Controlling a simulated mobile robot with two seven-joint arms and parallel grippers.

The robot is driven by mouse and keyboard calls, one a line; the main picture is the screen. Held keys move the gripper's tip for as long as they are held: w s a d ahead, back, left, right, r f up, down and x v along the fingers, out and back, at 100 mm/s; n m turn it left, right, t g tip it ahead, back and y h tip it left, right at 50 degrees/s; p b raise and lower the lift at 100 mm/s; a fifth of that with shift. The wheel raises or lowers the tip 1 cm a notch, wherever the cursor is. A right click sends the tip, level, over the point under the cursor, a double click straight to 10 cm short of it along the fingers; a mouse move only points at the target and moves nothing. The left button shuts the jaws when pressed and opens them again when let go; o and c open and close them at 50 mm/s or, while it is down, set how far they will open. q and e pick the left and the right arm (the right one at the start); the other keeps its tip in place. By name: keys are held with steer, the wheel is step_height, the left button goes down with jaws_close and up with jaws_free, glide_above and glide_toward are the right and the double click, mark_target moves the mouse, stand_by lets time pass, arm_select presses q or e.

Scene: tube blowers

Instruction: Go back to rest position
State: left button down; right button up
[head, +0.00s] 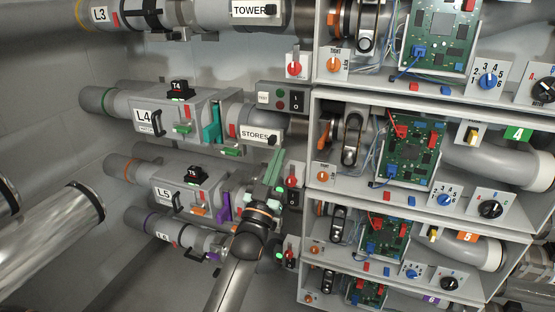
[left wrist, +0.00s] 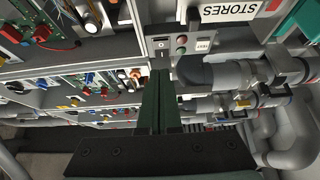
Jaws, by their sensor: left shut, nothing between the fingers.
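My left gripper (head: 270,172) is in the middle of the head view, with its arm coming up from the bottom. Its long green fingers are together and hold nothing. In the left wrist view the fingers (left wrist: 158,100) point up the picture, toward a grey switch box (left wrist: 180,43) with buttons. In the head view the fingertips lie in front of the gap between the L5 pipe unit (head: 180,186) and the circuit-board cabinets, below the STORES label (head: 256,135). I cannot tell whether they touch anything. My right gripper is not in view.
Pipe units L3 (head: 100,14), L4 (head: 145,118) and L6 (head: 163,237) line the left. Cabinets with circuit boards (head: 413,147), knobs and wires fill the right. A switch box (head: 283,98) sits just above the gripper. Open floor shows at lower left.

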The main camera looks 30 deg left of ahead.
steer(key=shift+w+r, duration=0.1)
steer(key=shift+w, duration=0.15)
arm_select(q)
steer(key=s+d+f+m+g+h+p, duration=0.2)
steer(key=s+d+f+g+h+p, duration=0.25)
steer(key=f, duration=0.45)
steer(key=s+d+f+m+g+h+p, duration=0.1)
steer(key=s+d+f+g+p, duration=0.35)
steer(key=s+f, duration=0.35)
steer(key=s+d+f+g, duration=0.2)
steer(key=s+d+f, duration=0.1)
steer(key=s, duration=0.2)
steer(key=s+d+f+m+g+h+p, duration=0.1)
steer(key=s+d+f, duration=0.1)
steer(key=s, duration=0.3)
steer(key=s+d+f+g+h+p, duration=0.1)
steer(key=s+d+f+g, duration=0.1)
steer(key=s, duration=0.4)
step_height(320, 180, down, 2)
steer(key=shift+d+f+g, duration=0.25)
steer(key=shift+d+g, duration=0.05)
steer(key=shift+d, duration=0.5)
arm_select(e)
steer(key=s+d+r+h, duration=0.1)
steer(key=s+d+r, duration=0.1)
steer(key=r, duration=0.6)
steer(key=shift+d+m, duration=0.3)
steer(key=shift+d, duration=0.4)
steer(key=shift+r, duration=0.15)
